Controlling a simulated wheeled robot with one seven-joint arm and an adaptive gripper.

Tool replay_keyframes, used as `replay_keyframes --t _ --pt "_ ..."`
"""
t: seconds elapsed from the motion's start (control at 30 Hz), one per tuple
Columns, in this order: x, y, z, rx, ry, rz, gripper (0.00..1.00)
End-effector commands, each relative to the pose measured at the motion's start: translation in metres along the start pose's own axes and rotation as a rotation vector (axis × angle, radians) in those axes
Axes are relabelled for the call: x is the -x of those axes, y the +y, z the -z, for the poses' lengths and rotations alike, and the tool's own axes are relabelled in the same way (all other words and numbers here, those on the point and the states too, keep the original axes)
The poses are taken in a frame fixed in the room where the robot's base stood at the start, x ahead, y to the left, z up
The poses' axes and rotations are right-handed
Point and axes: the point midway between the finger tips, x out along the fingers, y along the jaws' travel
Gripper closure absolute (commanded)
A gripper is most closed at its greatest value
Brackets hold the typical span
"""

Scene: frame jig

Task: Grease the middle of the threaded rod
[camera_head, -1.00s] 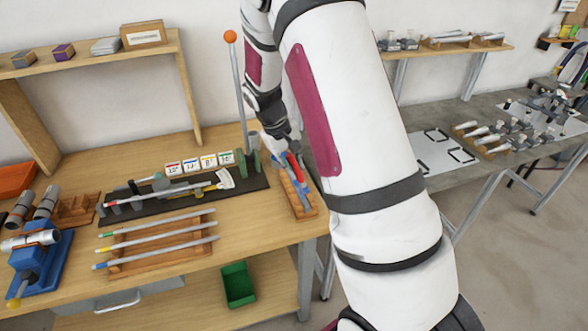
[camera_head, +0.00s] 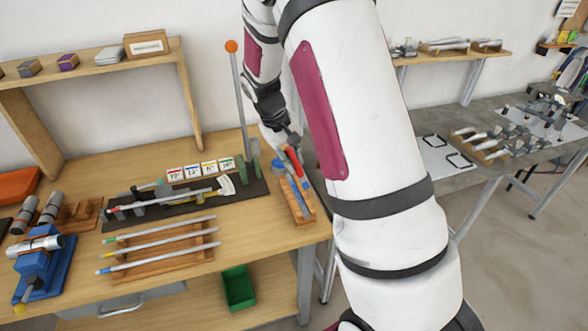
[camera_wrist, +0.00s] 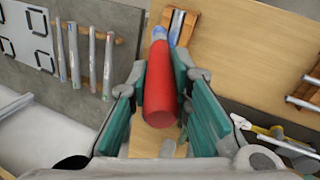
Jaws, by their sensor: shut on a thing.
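My gripper (camera_wrist: 160,112) is shut on a red cylinder (camera_wrist: 160,85), which has a pale bluish tip pointing away. In the head view the red cylinder (camera_head: 294,161) shows at the upper end of a small wooden rack (camera_head: 302,214), below my wrist; whether it is fully clear of the rack is unclear. Blue items (camera_head: 302,183) lie in that rack. Three rods (camera_head: 160,242) with coloured ends lie across a wooden holder, left of my gripper. Another long rod (camera_head: 165,198) lies over the dark mat. I cannot tell which one is threaded.
A dark mat (camera_head: 250,189) has small labelled cards (camera_head: 192,172) behind it. A blue vise-like device (camera_head: 38,262) is at the left. A green bin (camera_head: 238,287) sits below the bench top.

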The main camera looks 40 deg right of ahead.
Motion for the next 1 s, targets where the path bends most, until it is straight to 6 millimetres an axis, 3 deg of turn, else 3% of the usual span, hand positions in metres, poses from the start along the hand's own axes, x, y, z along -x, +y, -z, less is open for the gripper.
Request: replay_keyframes --t 1.0 --pt "-0.008 -0.007 -0.01 0.006 0.107 -0.035 1.0"
